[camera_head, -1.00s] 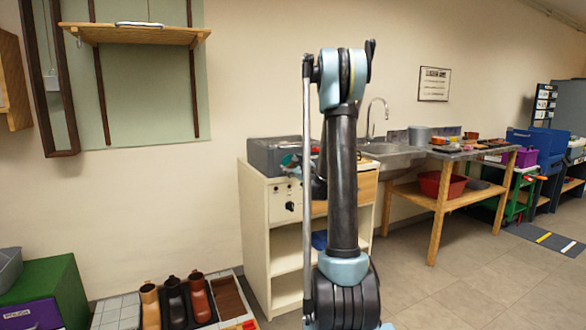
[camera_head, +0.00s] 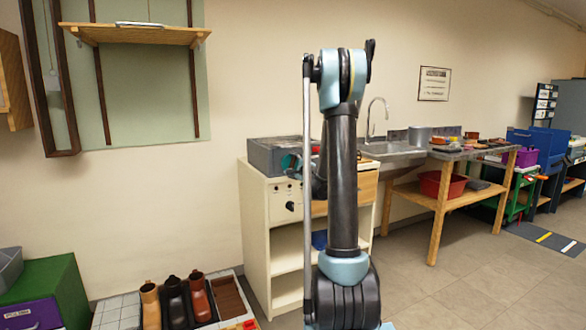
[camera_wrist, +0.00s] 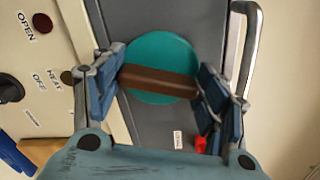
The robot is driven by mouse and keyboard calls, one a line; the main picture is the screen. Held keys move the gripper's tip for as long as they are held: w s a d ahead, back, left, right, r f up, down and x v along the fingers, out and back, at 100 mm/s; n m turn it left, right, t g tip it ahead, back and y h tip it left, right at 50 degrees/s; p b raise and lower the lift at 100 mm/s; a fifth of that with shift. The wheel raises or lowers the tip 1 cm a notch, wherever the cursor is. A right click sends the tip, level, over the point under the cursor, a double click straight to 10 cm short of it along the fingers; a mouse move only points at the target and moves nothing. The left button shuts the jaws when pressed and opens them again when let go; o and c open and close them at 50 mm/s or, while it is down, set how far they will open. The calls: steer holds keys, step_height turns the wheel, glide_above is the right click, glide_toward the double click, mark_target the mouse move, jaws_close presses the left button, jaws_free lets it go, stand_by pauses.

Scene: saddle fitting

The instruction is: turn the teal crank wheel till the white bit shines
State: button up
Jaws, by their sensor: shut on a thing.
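The teal crank wheel (camera_wrist: 160,50) is a round disc with a brown bar (camera_wrist: 158,82) across its face, on the grey front of a unit. My gripper (camera_wrist: 160,84) has its blue fingers at the two ends of the bar, shut on it. In the head view a bit of teal (camera_head: 288,161) shows at the grey box on the cream cabinet, beside my arm, which hides most of the gripper there. I cannot make out a shining white bit in either view.
A cream panel (camera_wrist: 50,70) with labels such as OPEN and OFF and dark knobs lies left of the wheel. A metal handle (camera_wrist: 249,50) and a small red part (camera_wrist: 201,144) are close to the right finger. The cream cabinet (camera_head: 257,215) stands against the wall by the sink.

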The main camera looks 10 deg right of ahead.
steer(key=shift+a, duration=0.15)
stand_by(0.3)
steer(key=o, duration=1)
steer(key=shift+f, duration=0.1)
steer(key=shift+o, duration=0.2)
steer(key=v, duration=1.2)
